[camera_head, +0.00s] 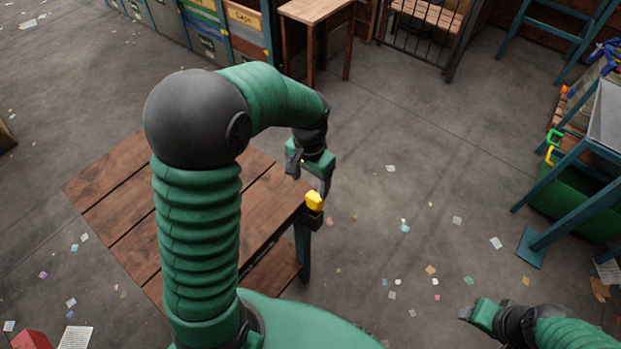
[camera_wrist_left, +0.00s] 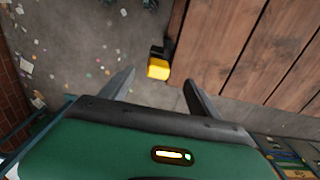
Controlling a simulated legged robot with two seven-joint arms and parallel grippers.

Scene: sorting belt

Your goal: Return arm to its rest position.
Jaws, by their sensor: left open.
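My left arm bends over a wooden table (camera_head: 120,205) in the head view. My left gripper (camera_head: 308,183) is open and points down near the table's right corner. A small yellow and black object (camera_head: 315,201) shows just below its fingers. In the left wrist view, the open left gripper (camera_wrist_left: 158,90) has the yellow and black object (camera_wrist_left: 158,67) beyond its fingertips, at the table's edge (camera_wrist_left: 180,60), with nothing held. My right gripper (camera_head: 478,315) shows at the lower right, and its jaw opening is unclear.
A green bin (camera_head: 580,195) and a blue-legged stand (camera_head: 545,245) are at the right. A small wooden table (camera_head: 315,12) and crates (camera_head: 245,35) stand at the back. Paper scraps litter the floor. The middle floor is free of large objects.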

